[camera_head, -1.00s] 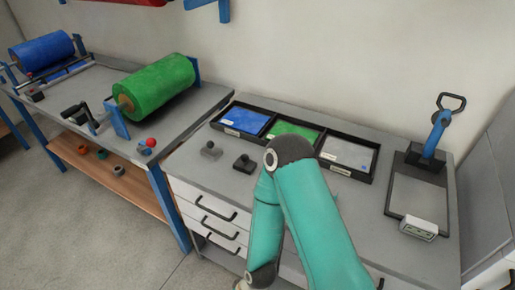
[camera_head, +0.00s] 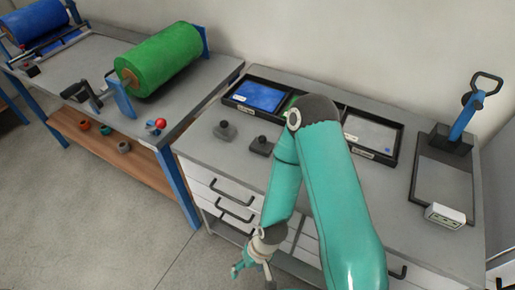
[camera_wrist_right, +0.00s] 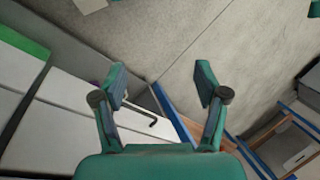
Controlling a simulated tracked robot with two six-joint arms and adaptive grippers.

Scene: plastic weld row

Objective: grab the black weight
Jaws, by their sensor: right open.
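The black weight (camera_head: 261,146), a small dark block with a knob on top, stands on the grey bench top, just left of my right arm's elbow. The weights cannot be made out in that view. My left gripper is out of view.
Behind the weights a black tray holds blue (camera_head: 258,96), partly hidden green, and grey (camera_head: 370,132) sheets. A press with a blue lever (camera_head: 467,115) stands at the right. A table with a green roll (camera_head: 160,60) is at the left. Drawer handles (camera_head: 236,217) stick out in front.

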